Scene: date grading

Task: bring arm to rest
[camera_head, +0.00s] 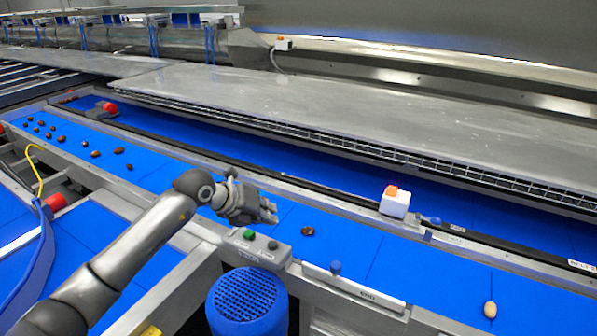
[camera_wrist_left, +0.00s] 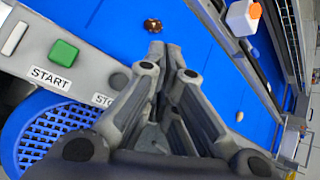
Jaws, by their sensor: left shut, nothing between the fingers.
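My left gripper (camera_head: 270,211) reaches in from the left and hangs over the blue conveyor belt (camera_head: 400,262), just behind the control box with the green button. Its fingers are closed together with nothing between them, which also shows in the left wrist view (camera_wrist_left: 164,50). A dark brown date (camera_head: 307,231) lies on the belt a little to the right of the fingertips and apart from them; it also shows in the left wrist view (camera_wrist_left: 152,25). My right gripper is in neither view.
The control box (camera_head: 254,246) and a blue basket (camera_head: 246,304) stand below the gripper. A white box with an orange top (camera_head: 395,202) sits on the belt's far rail. A pale date (camera_head: 490,310) lies at right; several dark dates lie at far left.

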